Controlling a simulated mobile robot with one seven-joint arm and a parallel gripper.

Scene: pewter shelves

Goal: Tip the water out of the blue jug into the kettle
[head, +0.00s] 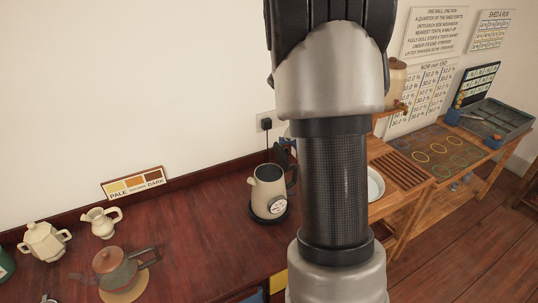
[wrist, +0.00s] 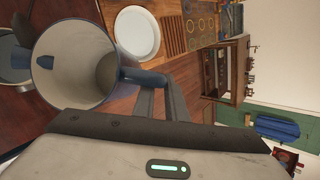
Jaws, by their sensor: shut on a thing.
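The kettle (head: 268,192), cream with a round dial, stands upright on a dark base by the wall, its black lid raised at the back. My gripper (wrist: 157,92) is shut on the blue handle of the jug (wrist: 75,62) in the wrist view. The jug is grey inside with a blue rim, and its mouth faces the camera; I cannot make out water in it. A round grey-rimmed vessel at the left edge of the wrist view, partly behind the jug, looks like the kettle. In the head view my arm hides my gripper and nearly all of the jug.
A teapot (head: 112,266) on a round mat, a cream pot (head: 43,242) and a small cream jug (head: 101,222) stand left on the dark red counter. A white plate (wrist: 137,33) lies on the wooden bench at right. A plug (head: 266,124) sits in the wall socket behind the kettle.

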